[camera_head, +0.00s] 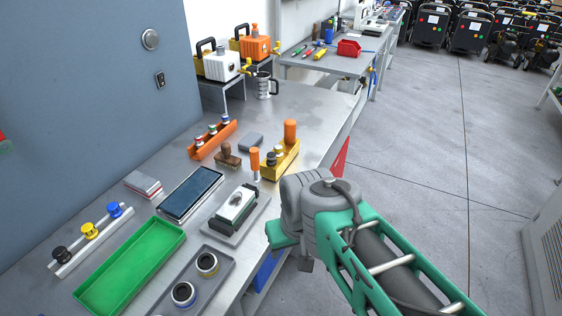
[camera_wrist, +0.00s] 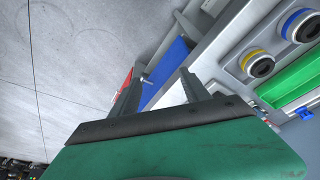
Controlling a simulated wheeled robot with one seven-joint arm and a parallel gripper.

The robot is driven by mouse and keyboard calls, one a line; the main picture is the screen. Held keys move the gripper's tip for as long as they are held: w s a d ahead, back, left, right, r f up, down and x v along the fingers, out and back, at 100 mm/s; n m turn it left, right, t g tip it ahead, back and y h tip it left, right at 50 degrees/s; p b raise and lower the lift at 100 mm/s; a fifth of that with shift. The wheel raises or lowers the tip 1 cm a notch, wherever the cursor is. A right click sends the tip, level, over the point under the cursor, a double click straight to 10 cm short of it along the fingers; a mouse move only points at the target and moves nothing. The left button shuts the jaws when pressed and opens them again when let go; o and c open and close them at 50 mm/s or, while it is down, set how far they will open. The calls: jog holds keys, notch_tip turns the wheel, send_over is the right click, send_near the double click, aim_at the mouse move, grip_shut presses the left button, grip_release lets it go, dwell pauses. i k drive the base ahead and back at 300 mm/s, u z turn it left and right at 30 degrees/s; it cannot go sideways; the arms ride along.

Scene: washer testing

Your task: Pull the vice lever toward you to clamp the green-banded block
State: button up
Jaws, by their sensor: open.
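An upright orange-handled lever (camera_head: 255,160) stands just behind the vice. My gripper (camera_wrist: 158,90) is open, with nothing between its two fingers in the wrist view. In the head view my gripper's green body (camera_head: 281,236) is right of the vice, by the bench's front edge, apart from the lever. Its fingers are mostly hidden there. The vice and lever cannot be made out in the wrist view.
A yellow fixture (camera_head: 281,163) with a taller orange handle (camera_head: 290,132) stands behind the lever. A grey tray with rings (camera_head: 207,284), a green tray (camera_head: 130,270) and a dark tablet (camera_head: 190,193) lie to the left. Open floor (camera_head: 440,150) lies right of the bench.

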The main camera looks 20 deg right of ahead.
aim_at(255, 166)
jog(key=u, duration=2.75)
jog(key=k, duration=0.6)
jog(key=z, duration=1.3)
jog(key=i, duration=0.5)
